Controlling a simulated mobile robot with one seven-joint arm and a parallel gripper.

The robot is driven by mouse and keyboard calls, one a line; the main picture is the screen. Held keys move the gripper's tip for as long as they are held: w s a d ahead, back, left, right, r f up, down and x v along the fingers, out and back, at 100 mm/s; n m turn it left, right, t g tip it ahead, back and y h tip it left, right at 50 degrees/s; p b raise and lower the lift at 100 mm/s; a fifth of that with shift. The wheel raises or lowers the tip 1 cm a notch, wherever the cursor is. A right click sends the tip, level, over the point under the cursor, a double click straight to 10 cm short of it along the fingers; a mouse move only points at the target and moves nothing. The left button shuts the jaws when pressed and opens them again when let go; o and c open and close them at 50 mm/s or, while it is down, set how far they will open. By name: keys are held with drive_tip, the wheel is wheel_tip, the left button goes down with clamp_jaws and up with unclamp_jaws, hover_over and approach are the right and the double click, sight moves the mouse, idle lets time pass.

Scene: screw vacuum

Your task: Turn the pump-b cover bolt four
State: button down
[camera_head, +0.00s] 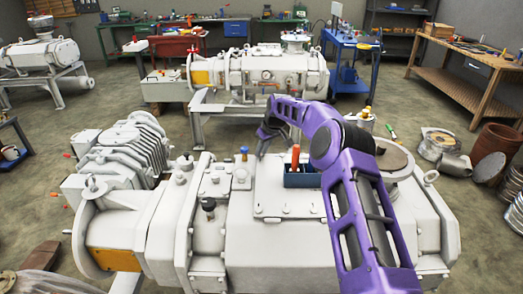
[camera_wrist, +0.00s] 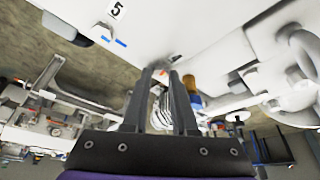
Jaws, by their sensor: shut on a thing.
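The near white pump (camera_head: 280,237) fills the front of the head view. A flat cover plate (camera_head: 275,208) with small bolts lies on its top. Which bolt is number four cannot be told. My gripper (camera_head: 261,150) reaches down behind the plate, left of my purple arm. In the wrist view my gripper (camera_wrist: 161,72) has two dark fingers with a gap between them. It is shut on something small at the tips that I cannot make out.
A blue tray (camera_head: 302,179) with an orange-handled tool (camera_head: 296,158) stands on the pump, close to my arm. A blue-topped knob (camera_head: 244,153) stands up nearby. A second white pump (camera_head: 265,72) is behind. A wooden bench (camera_head: 470,75) stands at right.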

drive_tip(key=n+g, duration=0.1)
drive_tip(key=n, duration=0.2)
drive_tip(key=shift+w+d+f+n+y, duration=0.1)
drive_tip(key=shift+n+y, duration=0.2)
drive_tip(key=shift+y, duration=0.1)
drive_tip(key=shift+n, duration=0.5)
drive_tip(key=c, duration=0.7)
unclamp_jaws()
drive_tip(key=v, duration=1.7)
drive_tip(key=shift+w+d+r, duration=0.25)
drive_tip(key=shift+d, duration=0.1)
